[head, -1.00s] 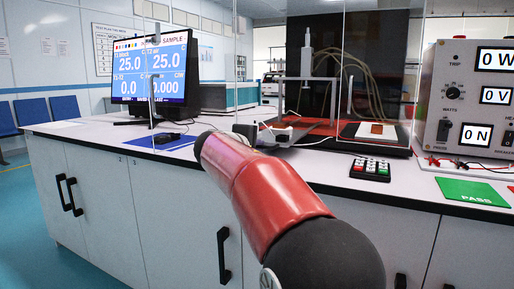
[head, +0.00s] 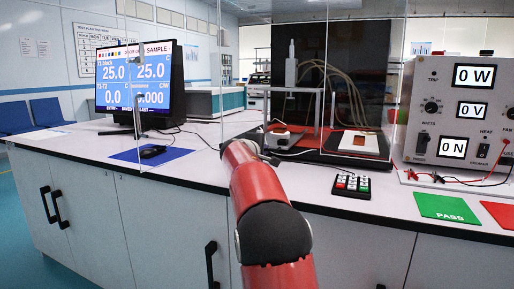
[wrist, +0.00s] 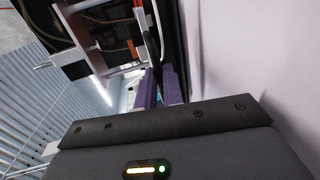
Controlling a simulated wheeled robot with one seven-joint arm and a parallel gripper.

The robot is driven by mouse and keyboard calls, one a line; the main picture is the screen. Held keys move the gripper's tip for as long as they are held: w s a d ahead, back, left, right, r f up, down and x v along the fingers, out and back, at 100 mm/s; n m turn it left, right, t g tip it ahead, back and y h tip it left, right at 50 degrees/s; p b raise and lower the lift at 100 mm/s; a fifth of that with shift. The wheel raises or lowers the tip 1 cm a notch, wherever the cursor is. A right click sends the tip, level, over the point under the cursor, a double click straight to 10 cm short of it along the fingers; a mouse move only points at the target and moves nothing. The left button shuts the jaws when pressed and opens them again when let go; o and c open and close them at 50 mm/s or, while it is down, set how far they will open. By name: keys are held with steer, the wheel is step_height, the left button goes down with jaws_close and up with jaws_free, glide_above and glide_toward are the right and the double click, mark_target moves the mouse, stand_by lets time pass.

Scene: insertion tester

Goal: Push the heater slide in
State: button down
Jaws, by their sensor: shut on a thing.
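The test rig, a grey press frame (head: 317,95) with a white upright cylinder, stands on the bench behind the glass guard. Low at its left is a pale part with an orange patch (head: 281,130), perhaps the heater slide; I cannot tell how far in it sits. In the head view my red arm hides most of my gripper at the rig's front left. In the wrist view my gripper (wrist: 158,86) has its purple fingers close together, shut on a thin dark part (wrist: 154,45) that seems to be the slide's handle. The grip itself is mostly hidden.
A white plate with a copper square (head: 359,140) lies right of the frame. A keypad (head: 350,184) is in front, a meter box (head: 462,112) and green PASS mat (head: 446,207) at right. A monitor (head: 138,84) and mouse on a blue mat (head: 150,154) are left.

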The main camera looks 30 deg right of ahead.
steer(key=shift+x, duration=0.9)
steer(key=shift+r, duration=0.2)
steer(key=c, duration=1.6)
jaws_free()
steer(key=shift+o, duration=0.2)
steer(key=shift+a, duration=0.1)
steer(key=b+v, duration=0.1)
steer(key=v, duration=0.6)
steer(key=shift+s+a, duration=0.2)
